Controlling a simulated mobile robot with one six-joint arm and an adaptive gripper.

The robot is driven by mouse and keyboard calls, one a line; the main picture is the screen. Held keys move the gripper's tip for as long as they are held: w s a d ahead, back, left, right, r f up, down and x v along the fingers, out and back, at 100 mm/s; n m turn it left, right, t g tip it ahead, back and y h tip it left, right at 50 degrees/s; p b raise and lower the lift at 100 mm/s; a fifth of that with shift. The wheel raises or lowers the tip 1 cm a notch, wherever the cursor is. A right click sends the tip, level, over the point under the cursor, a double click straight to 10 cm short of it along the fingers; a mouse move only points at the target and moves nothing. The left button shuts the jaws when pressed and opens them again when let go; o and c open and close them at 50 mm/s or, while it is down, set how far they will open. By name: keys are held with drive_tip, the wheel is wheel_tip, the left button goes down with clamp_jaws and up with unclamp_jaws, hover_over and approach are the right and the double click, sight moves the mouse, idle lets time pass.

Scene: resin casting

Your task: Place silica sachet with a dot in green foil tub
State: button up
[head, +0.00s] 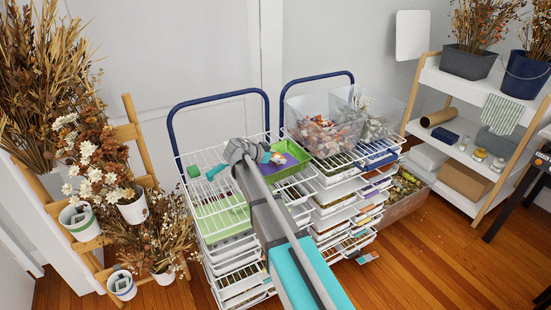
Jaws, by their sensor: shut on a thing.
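The green foil tub (303,169) is a shallow bright green tray with a purple patch inside. It sits on the top wire shelf, right of my gripper. My gripper (266,156) is at the tub's left side, its tip over the tub's left part. It is shut on a small pale and orange piece (278,158), which appears to be the silica sachet. The dot cannot be made out. My arm hides part of the tub's near left side and the shelf below it.
A green cube (193,171) and a teal piece (216,171) lie on the left wire rack (203,159). Clear bins (322,105) of dried material stand at the right. Dark blue rails (171,125) rise behind the racks. Dried flowers stand at the left.

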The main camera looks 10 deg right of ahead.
drive_tip(key=shift+f, duration=0.25)
drive_tip(key=shift+s+f+b, duration=0.1)
drive_tip(key=shift+s+b, duration=0.15)
drive_tip(key=shift+b, duration=0.2)
drive_tip(key=o, duration=0.7)
drive_tip(key=shift+s, duration=0.1)
drive_tip(key=shift+o, duration=0.3)
drive_tip(key=shift+s+f, duration=0.1)
drive_tip(key=shift+s, duration=0.05)
drive_tip(key=shift+r, duration=0.2)
drive_tip(key=shift+w+r+p, duration=0.25)
drive_tip(key=shift+r+p, duration=0.1)
drive_tip(key=shift+p, duration=0.35)
drive_tip(key=p+v, duration=0.5)
drive_tip(key=v, duration=0.7)
drive_tip(key=shift+w+p, duration=0.25)
drive_tip(key=shift+p, duration=0.1)
